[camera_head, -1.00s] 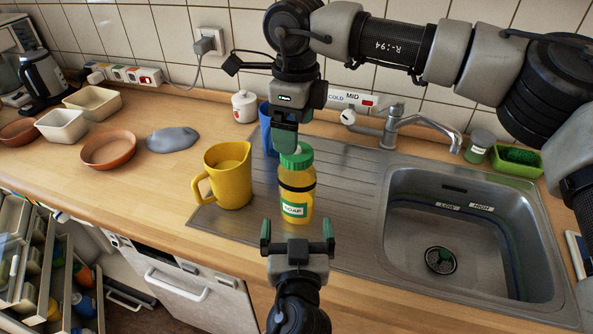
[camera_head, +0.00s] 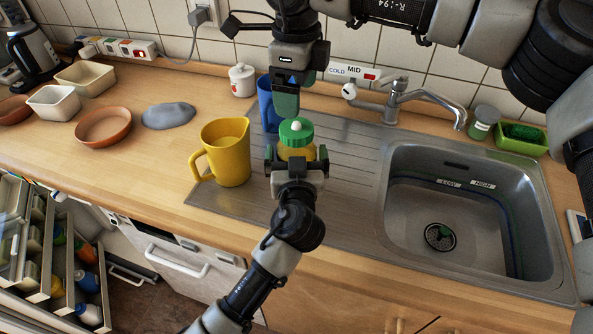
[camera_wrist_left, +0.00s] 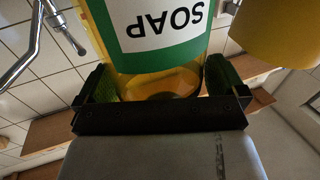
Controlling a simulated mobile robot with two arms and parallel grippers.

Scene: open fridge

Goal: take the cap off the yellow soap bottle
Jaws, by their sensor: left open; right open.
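The yellow soap bottle (camera_head: 297,152) stands upright on the metal drainboard, with its green cap (camera_head: 296,131) on top. My left gripper (camera_head: 296,160) is open, with one finger on each side of the bottle, and hides its lower part in the head view. In the left wrist view the bottle (camera_wrist_left: 150,62) with its SOAP label sits between the two green fingertips (camera_wrist_left: 160,85). My right gripper (camera_head: 286,102) is above and just behind the cap, apart from it; it is open, though its fingers overlap in this view.
A yellow pitcher (camera_head: 227,155) stands close to the left of the bottle, and a blue cup (camera_head: 267,104) stands behind. The sink (camera_head: 445,220) is to the right. Bowls (camera_head: 104,126) and a grey cloth-like item (camera_head: 168,116) lie further left on the counter.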

